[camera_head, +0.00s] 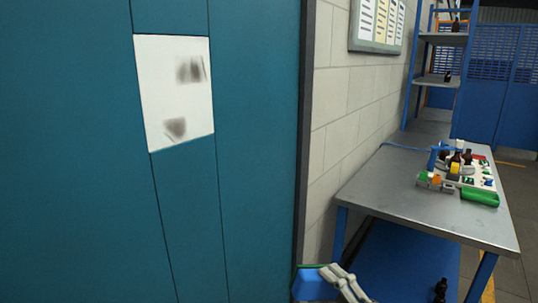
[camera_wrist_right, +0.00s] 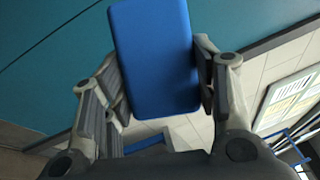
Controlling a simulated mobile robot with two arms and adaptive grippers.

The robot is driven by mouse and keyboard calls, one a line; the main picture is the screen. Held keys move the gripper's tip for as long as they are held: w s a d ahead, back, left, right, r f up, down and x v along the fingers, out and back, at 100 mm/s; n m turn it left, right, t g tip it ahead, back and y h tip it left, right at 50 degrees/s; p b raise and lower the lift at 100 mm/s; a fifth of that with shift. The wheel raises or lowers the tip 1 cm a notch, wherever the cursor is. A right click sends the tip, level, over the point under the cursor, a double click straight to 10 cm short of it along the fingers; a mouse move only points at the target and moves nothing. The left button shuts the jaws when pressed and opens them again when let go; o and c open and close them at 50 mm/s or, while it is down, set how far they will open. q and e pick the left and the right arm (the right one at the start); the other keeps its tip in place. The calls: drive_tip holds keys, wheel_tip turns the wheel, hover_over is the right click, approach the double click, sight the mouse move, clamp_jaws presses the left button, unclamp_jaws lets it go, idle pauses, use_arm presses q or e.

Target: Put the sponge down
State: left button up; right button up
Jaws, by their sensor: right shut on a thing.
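The sponge (camera_head: 314,286) is a blue block with a green layer along its top edge, low in the middle of the head view. My right gripper (camera_head: 338,279) is shut on it. In the right wrist view the broad blue face of the sponge (camera_wrist_right: 152,52) fills the space between both fingers, which press on its two sides. The sponge is held up off any surface, in front of the teal wall and to the left of the table. My left gripper is not in view.
A steel-topped table (camera_head: 395,197) stands at the right, its front left part clear. Near its right edge are a tray (camera_head: 434,186) with bottles and small items, and a green object (camera_head: 480,197). A white panel (camera_head: 172,90) with dark smudges is on the teal wall (camera_head: 70,150).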

drive_tip(key=shift+m+t+h, duration=0.3)
drive_tip(key=shift+m+h, duration=0.1)
drive_tip(key=shift+h, duration=0.1)
drive_tip(key=shift+s+d+f, duration=0.25)
drive_tip(key=shift+s+f, duration=0.45)
drive_tip(key=shift+s, duration=0.05)
drive_tip(key=shift+s+d+f, duration=0.25)
drive_tip(key=shift+s+f, duration=0.4)
drive_tip(key=shift+s, duration=0.05)
drive_tip(key=m+t+h, duration=0.2)
drive_tip(key=m+h, duration=0.1)
drive_tip(key=h, duration=0.2)
approach(325, 299)
drive_tip(key=s+d+f, duration=0.4)
drive_tip(key=s, duration=0.2)
drive_tip(key=r+m+h+p, duration=0.2)
drive_tip(key=r+h, duration=0.1)
drive_tip(key=w+d+r+m+t+h+p, duration=0.1)
drive_tip(key=r+h+p, duration=0.1)
drive_tip(key=shift+f, duration=0.1)
